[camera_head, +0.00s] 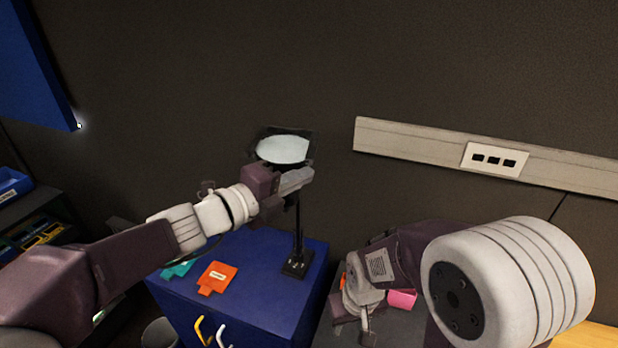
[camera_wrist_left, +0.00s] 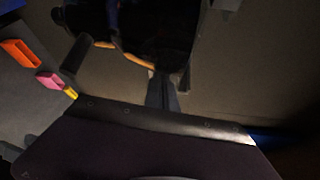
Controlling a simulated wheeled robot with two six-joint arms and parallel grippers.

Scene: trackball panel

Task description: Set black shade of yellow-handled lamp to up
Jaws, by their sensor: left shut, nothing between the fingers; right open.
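The lamp's black shade (camera_head: 268,133) stands in front of the dark wall in the head view. Its pale round face (camera_head: 283,149) is turned upward and toward the head camera. A thin black post (camera_head: 298,225) runs down to a square black base (camera_head: 297,265). My left gripper (camera_head: 306,174) is shut and empty, just below the shade's front edge; contact cannot be told. In the left wrist view the dark shade (camera_wrist_left: 160,22) fills the top, with a curved yellow-orange handle (camera_wrist_left: 130,56) along it. My right gripper (camera_head: 362,318) is open, low and right of the lamp.
The lamp stands on a blue cabinet (camera_head: 255,260) with an orange tag (camera_head: 217,275) and a teal tag (camera_head: 178,268). A grey surface to the right bears a pink box (camera_head: 402,299). A socket rail (camera_head: 400,139) crosses the wall.

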